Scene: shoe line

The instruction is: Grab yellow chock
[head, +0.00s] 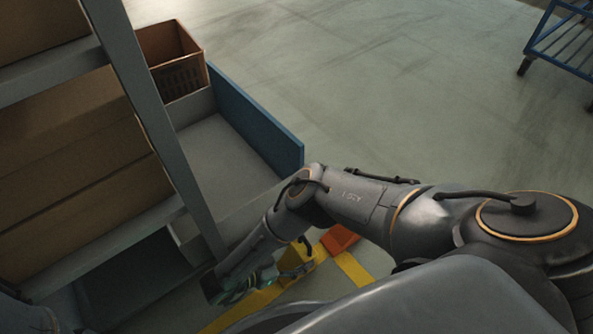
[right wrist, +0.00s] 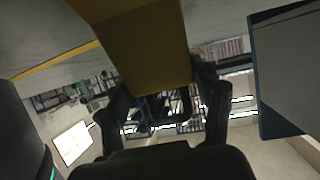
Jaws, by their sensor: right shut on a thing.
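The yellow chock (head: 291,254) is low in the head view, partly covered by my right gripper (head: 297,268). In the right wrist view the yellow chock (right wrist: 150,42) is a large block filling the top middle. There my right gripper (right wrist: 162,88) has a finger on each side of it and is shut on it. I cannot tell whether the chock touches the floor. My left gripper is not in view.
An orange block (head: 338,238) lies just right of the chock, near yellow floor lines (head: 355,270). A shelf rack with cardboard boxes (head: 80,180) stands at left. A blue-sided cart (head: 255,125) with a brown crate (head: 178,75) is behind. Open floor lies beyond.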

